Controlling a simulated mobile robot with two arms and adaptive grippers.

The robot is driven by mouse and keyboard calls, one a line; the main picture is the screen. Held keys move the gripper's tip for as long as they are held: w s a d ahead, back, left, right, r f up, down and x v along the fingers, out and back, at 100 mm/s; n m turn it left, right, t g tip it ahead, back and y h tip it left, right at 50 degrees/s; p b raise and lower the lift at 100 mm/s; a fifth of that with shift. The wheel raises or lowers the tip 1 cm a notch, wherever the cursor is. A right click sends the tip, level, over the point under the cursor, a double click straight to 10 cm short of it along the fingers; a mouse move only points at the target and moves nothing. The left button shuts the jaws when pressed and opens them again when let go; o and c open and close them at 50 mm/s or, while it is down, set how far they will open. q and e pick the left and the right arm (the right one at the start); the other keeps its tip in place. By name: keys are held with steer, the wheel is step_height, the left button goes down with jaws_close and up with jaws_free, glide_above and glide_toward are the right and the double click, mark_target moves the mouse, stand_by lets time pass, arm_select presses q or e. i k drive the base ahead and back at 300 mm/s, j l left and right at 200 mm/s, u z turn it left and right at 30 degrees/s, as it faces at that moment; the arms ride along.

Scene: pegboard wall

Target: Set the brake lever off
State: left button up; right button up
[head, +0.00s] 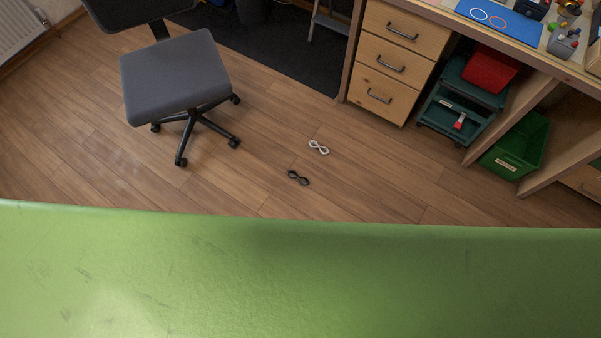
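A dark teal wheeled unit (477,80) stands under the workbench at the right. A small red and white piece (460,121) shows on its front. It may be the brake lever, but it is too small to tell, and I cannot tell which way it is set. A red bin (490,68) sits on top of the teal unit. Neither of my grippers is in view.
A scuffed green surface (300,285) fills the bottom, hiding the floor there. A grey office chair (175,80) stands upper left. White (318,147) and black (298,177) figure-eight pieces lie on the floor. A wooden drawer unit (397,60) and green crate (518,146) flank the teal unit.

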mark_target(457, 125)
steer(key=z, duration=1.25)
steer(key=i+l, duration=0.3)
steer(key=l, duration=0.2)
steer(key=i+l+z, duration=0.1)
steer(key=i+l, duration=0.2)
steer(key=l, duration=0.15)
steer(key=i+l+z, duration=0.1)
steer(key=i+l, duration=0.25)
steer(key=l, duration=0.1)
